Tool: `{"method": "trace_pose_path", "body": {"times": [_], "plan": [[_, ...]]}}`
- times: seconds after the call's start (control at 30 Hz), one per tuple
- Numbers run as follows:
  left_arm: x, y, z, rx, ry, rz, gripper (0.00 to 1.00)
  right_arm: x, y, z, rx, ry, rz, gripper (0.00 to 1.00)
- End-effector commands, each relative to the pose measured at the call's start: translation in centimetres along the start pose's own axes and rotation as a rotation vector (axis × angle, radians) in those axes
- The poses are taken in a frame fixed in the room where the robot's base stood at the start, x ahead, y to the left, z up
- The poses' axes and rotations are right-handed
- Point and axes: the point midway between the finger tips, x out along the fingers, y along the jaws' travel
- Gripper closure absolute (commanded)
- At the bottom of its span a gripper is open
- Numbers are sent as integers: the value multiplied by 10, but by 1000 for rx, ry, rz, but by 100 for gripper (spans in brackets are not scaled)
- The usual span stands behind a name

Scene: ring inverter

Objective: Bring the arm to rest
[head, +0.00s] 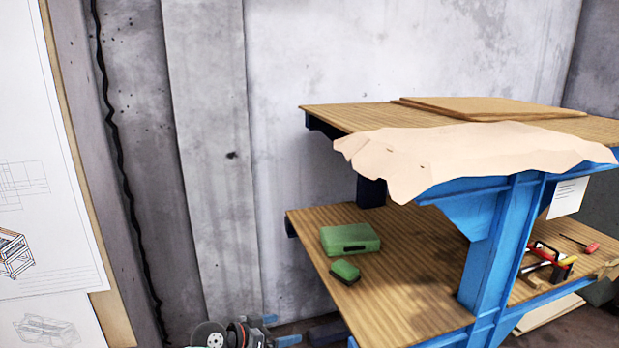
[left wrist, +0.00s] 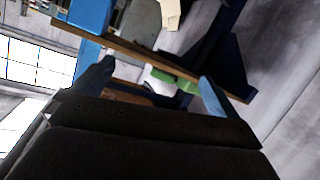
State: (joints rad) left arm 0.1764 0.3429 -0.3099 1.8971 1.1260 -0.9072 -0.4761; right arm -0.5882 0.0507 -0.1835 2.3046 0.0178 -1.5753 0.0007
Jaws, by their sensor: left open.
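My left gripper (head: 281,330) shows at the bottom edge of the head view, with its two blue fingertips apart. It stands in front of the wall, to the left of the blue workbench's lower shelf. In the left wrist view the left gripper (left wrist: 152,87) has a blue finger on each side and nothing clearly held between them. The bench and a green thing show tilted beyond the fingers. My right gripper is in neither view.
The workbench (head: 340,115) has wooden boards and a torn paper sheet (head: 470,155) hanging over its top. A green case (head: 350,238) and a smaller green box (head: 345,271) lie on the lower shelf. Tools (head: 548,262) lie at right. Concrete wall (head: 205,150) is behind.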

Motion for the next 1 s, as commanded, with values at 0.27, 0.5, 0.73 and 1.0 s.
{"method": "trace_pose_path", "body": {"times": [0.27,0.5,0.73,1.0], "plan": [[-29,4,23,-22,-288,-194,1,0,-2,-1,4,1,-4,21],[-81,24,91,-138,-514,-472,1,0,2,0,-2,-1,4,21],[-129,62,158,-222,-648,-639,1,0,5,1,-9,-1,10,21],[-165,118,227,-308,-735,-687,1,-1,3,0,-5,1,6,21]]}}
